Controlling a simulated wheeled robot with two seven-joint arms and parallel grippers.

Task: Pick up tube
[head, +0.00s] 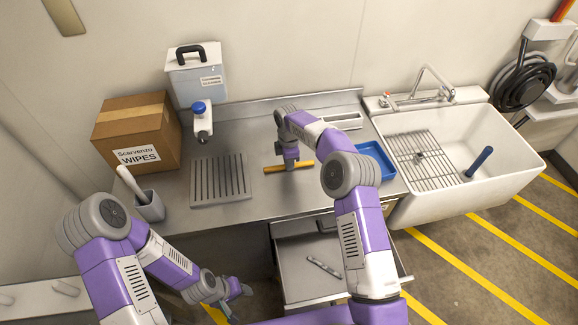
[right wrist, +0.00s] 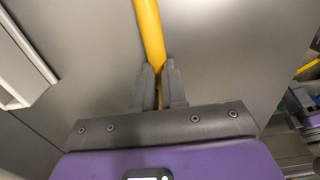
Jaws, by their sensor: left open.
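A yellow-orange tube (head: 273,170) is at the middle of the steel counter, lying level. My right gripper (head: 291,165) reaches down over its middle. In the right wrist view the tube (right wrist: 149,28) runs down between the two fingers (right wrist: 160,80), which sit close against both its sides and look shut on it. Its part behind the fingers is mostly hidden. I cannot tell whether it rests on the counter or is just above it. My left gripper (head: 235,291) is open and empty, low in front of the counter.
A slotted grey rack (head: 220,180) lies left of the tube, and a blue tray (head: 374,160) right. A cardboard wipes box (head: 138,130) stands back left. The sink (head: 500,150) holds a blue cylinder (head: 479,162). An open drawer (head: 300,285) juts out below the counter.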

